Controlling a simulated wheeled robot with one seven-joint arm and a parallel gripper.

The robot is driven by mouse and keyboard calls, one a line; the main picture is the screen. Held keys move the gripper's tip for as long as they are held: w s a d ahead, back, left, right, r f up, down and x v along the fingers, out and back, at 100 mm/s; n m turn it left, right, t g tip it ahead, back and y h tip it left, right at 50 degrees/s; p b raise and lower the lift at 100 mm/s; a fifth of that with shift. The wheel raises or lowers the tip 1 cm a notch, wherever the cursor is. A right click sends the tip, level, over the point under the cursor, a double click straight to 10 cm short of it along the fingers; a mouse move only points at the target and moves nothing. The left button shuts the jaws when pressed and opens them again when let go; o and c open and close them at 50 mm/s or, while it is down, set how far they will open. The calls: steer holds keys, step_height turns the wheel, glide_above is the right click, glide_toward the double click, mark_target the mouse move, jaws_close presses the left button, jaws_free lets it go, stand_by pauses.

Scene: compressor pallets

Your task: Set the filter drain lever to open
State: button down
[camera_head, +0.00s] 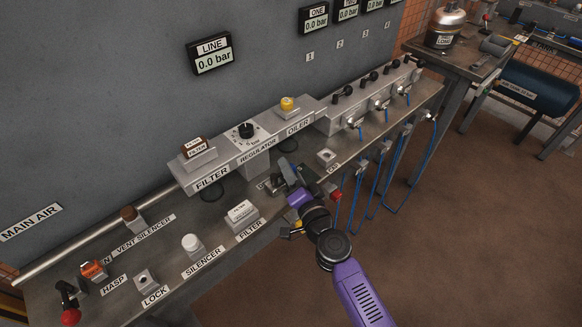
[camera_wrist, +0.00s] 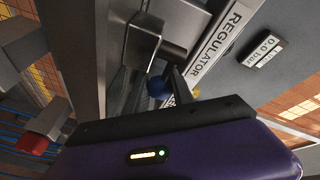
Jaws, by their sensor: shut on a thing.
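The filter (camera_head: 192,165) is the left block of the grey unit on the wall bench, with a FILTER label on its front and a brown-topped piece on it. I cannot make out a drain lever or its position in the head view. My gripper (camera_head: 284,180) is low in front of the regulator (camera_head: 246,133), over the bench. In the wrist view, a small rounded blue part (camera_wrist: 158,88) sits at the dark fingers of my gripper (camera_wrist: 163,87), near the REGULATOR label. My gripper is shut on this blue part, which is mostly hidden. I cannot tell if it is the drain lever.
A white-topped silencer (camera_head: 192,245) and a FILTER-labelled block (camera_head: 241,213) stand on the bench left of my gripper. A red knob (camera_head: 336,195) is close on its right. Blue hoses (camera_head: 377,180) hang further right. The LINE gauge (camera_head: 212,54) reads 0.0 bar.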

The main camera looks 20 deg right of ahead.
steer(key=shift+w+n+y+b, duration=0.35)
steer(key=shift+n+y, duration=0.25)
steer(key=shift+y, duration=0.4)
steer(key=shift+s, duration=0.1)
steer(key=c, duration=1.1)
jaws_free()
steer(key=s, duration=0.7)
steer(key=shift+s+d+b, duration=0.3)
steer(key=shift+s+b, duration=0.1)
steer(key=shift+b, duration=0.05)
